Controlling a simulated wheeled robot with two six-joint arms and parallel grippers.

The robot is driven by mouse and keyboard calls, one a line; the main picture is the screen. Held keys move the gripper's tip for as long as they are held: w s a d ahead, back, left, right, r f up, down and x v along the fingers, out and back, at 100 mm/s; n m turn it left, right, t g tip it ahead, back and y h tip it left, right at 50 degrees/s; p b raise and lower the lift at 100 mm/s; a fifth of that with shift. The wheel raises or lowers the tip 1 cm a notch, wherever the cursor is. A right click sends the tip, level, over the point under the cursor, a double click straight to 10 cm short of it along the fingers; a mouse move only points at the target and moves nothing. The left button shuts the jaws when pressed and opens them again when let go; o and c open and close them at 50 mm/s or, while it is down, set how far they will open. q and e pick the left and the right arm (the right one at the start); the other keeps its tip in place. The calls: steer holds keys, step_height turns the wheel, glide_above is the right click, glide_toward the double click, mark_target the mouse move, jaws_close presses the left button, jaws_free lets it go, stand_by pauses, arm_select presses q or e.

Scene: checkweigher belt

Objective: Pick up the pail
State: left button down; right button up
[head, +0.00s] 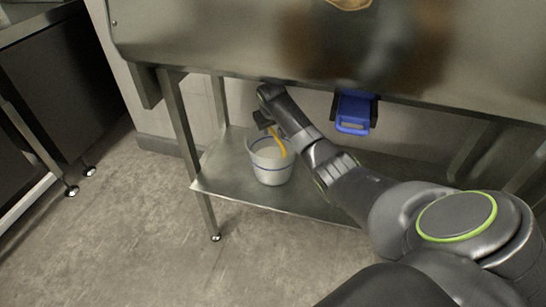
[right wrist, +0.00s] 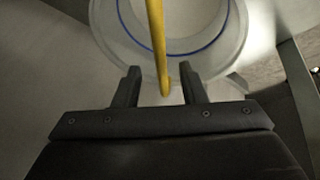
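The pail (head: 270,170) is a translucent white bucket with a blue line around it. It stands upright on the metal lower shelf, and its yellow handle (head: 278,143) is raised. In the right wrist view the pail (right wrist: 228,50) is at the top, seen from above, and the yellow handle (right wrist: 158,48) runs down to between the fingers. My right gripper (head: 268,128) is at the handle; in the right wrist view its two fingers (right wrist: 160,88) are apart, with a gap on each side of the handle. My left gripper is not in view.
The metal shelf (head: 225,174) has bare room left of the pail. The large steel body (head: 200,35) overhangs it. A blue-handled thing (head: 354,112) hangs under the steel body, right of my right arm. A table leg (head: 190,150) stands at the left.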

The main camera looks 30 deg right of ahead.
mark_target(273, 131)
steer(key=shift+b+x, duration=0.4)
steer(key=shift+x, duration=1.85)
steer(key=shift+a, duration=0.1)
jaws_close()
steer(key=shift+r, duration=0.1)
